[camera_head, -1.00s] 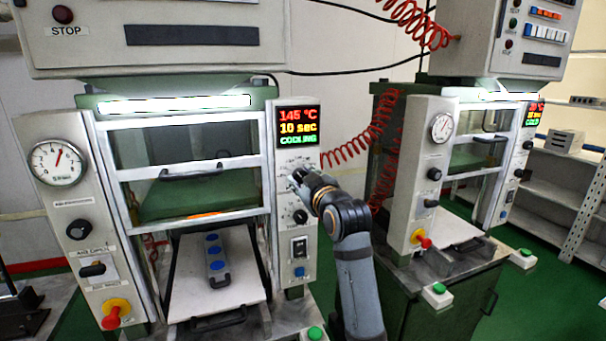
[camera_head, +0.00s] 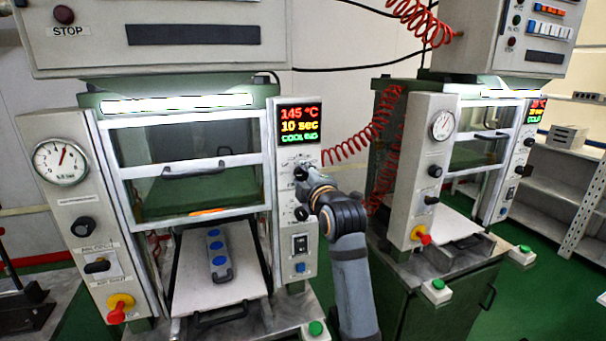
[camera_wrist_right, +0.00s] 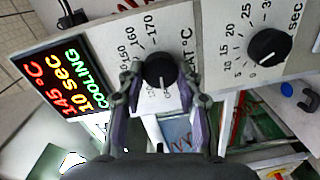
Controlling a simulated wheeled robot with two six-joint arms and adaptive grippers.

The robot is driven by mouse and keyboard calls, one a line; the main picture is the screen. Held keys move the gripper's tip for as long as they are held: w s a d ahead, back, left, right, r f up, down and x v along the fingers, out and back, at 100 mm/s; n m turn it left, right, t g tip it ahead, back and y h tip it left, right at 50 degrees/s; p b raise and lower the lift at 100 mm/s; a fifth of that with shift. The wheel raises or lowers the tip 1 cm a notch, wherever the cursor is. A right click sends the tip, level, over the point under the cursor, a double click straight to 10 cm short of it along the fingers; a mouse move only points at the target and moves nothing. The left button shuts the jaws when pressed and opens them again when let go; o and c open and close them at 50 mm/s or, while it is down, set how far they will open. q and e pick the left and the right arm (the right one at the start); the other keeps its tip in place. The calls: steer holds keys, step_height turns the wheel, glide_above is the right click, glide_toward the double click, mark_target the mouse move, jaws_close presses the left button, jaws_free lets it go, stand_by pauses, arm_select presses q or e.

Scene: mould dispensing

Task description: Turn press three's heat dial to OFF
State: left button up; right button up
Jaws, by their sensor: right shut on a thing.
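The heat dial (camera_wrist_right: 159,71) is a round black knob on the near press's right panel, marked in °C with 150, 160 and 170 visible. In the head view the dial (camera_head: 299,173) shows only in part behind my gripper. My right gripper (camera_wrist_right: 159,86) is shut on this dial, with one finger on each side. In the head view the right gripper (camera_head: 305,180) reaches it from the lower right. A light pointer mark shows at the dial's lower edge in the wrist view. The OFF mark cannot be read. My left gripper is not in view.
The display (camera_head: 299,126) above the dial reads 145 °C, 10 sec, COOLING. The seconds dial (camera_head: 301,213) sits just below the heat dial. A mould (camera_head: 217,254) lies on the near press's white tray (camera_head: 190,290). A second press (camera_head: 425,175) stands to the right.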

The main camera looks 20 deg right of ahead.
steer(key=shift+r+n, duration=0.25)
steer(key=shift+n, duration=0.35)
steer(key=o, duration=1.2)
steer(key=shift+f, duration=0.1)
steer(key=shift+c, duration=0.2)
steer(key=shift+s, duration=0.1)
steer(key=shift+s, duration=0.3)
steer(key=s, duration=0.6)
steer(key=shift+s, duration=0.4)
steer(key=shift+d, duration=0.1)
